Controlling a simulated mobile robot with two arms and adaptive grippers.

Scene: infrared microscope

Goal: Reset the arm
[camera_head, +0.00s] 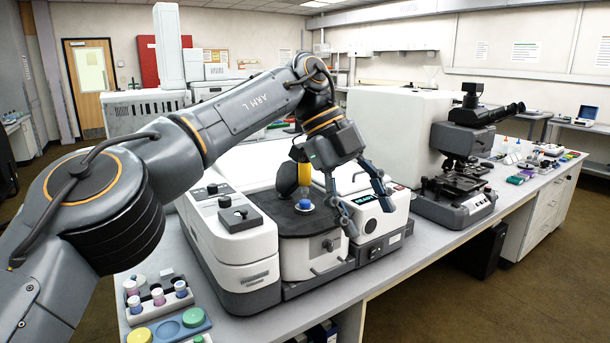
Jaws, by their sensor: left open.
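My left arm (255,98) comes in from the left and reaches over the bench, bent at the elbow. My left gripper (369,221) is open and empty, its fingers spread and pointing down in front of the instrument's display side. The white infrared instrument (239,263) stands under the arm, with a dark round stage (290,222). A small blue-topped piece (305,204) sits on the stage, below a yellow cylinder (304,174). The display (367,198) reads "READY". The gripper hides part of the instrument's right side. My right gripper is out of view.
A microscope (459,165) with black eyepieces stands right of the instrument. A vial rack (158,297) and a blue tray (169,330) with coloured round lids are at the front left. Small items crowd the bench's far right. The bench front edge (440,248) is clear.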

